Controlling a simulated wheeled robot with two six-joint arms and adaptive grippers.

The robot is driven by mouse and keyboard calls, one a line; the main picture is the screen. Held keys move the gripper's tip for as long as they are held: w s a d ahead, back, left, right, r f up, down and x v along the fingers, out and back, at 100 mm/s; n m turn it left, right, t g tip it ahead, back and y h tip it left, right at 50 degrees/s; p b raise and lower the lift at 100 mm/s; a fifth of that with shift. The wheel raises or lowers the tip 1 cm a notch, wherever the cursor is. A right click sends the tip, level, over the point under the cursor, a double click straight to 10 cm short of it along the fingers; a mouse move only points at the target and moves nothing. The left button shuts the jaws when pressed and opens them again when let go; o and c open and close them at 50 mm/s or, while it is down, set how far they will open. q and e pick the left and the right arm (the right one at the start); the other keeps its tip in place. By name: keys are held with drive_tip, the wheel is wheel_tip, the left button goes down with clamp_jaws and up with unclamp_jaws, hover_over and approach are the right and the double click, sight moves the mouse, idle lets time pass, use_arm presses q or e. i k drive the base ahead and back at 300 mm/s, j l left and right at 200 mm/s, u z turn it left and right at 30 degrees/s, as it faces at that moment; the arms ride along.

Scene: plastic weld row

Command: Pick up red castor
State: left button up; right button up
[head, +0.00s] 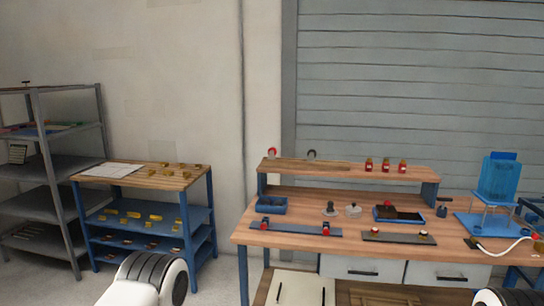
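A small round red thing, which looks like the red castor (272,152), stands at the left end of the raised shelf (330,171) on the wooden workbench. A similar dark round one (311,154) stands to its right on the same shelf. White parts of my arms show at the bottom left and bottom right edges. Neither gripper is in view, so nothing shows of what they hold.
The workbench (290,231) carries a blue bin (272,205), a dark tray with a blue rim (399,222), strips with red clamps and a blue machine (497,180). Several red bottles (385,165) stand on the raised shelf. A blue rack (150,215) and grey shelving (45,165) stand left.

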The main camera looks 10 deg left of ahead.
sight(272, 152)
drive_tip(key=i+j+z, duration=0.15)
drive_tip(key=i, duration=0.4)
drive_tip(key=i+j+z, duration=0.15)
drive_tip(key=i, duration=0.45)
drive_tip(key=i+j+z, duration=0.15)
drive_tip(key=i, duration=0.4)
